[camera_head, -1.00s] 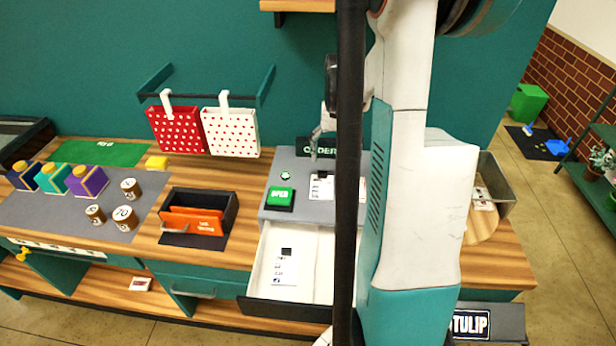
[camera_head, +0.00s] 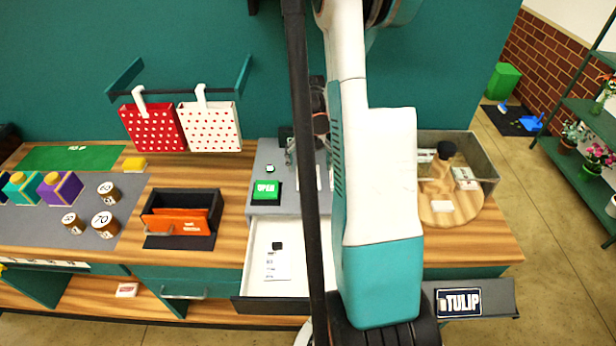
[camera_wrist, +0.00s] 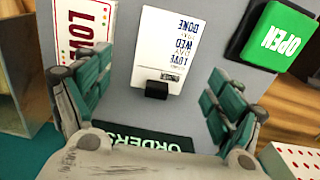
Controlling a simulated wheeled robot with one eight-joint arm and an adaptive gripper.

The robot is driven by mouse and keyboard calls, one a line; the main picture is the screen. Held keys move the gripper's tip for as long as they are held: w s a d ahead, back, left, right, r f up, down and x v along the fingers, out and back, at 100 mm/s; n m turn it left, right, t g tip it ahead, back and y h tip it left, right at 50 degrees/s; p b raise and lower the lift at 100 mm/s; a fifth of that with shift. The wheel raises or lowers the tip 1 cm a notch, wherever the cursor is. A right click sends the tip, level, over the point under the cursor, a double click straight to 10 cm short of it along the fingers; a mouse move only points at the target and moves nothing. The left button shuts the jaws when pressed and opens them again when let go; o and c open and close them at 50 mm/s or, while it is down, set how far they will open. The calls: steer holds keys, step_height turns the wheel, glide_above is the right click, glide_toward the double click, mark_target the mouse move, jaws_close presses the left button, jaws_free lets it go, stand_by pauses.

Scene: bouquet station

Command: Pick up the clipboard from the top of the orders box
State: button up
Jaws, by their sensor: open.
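The clipboard (camera_wrist: 165,50) is a white printed sheet with a black clip, lying flat on the grey top of the orders box (camera_wrist: 222,40). In the head view only a strip of it (camera_head: 310,178) shows beside my dark column. My gripper (camera_wrist: 158,68) is open above the box top, with one finger on each side of the clipboard and nothing held. The clip lies between the fingers, towards the palm. In the head view my arm and column hide most of the gripper. The box's ORDERS sign (camera_wrist: 150,141) is partly covered by my gripper's palm.
A green OPEN button (camera_head: 266,190) and a red-framed card (camera_wrist: 82,38) flank the clipboard. Below the box, an open drawer (camera_head: 258,240) holds another clipped sheet (camera_head: 278,264).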

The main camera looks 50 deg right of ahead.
mark_target(308, 176)
steer(key=f, duration=0.4)
steer(key=shift+w+a, duration=0.1)
steer(key=shift+w, duration=0.1)
steer(key=c, duration=1.1)
steer(key=shift+c, duration=0.2)
step_height(308, 176, up, 13)
steer(key=shift+p, duration=0.4)
step_height(308, 176, up, 6)
steer(key=shift+f, duration=0.1)
jaws_close()
steer(key=shift+r, duration=0.6)
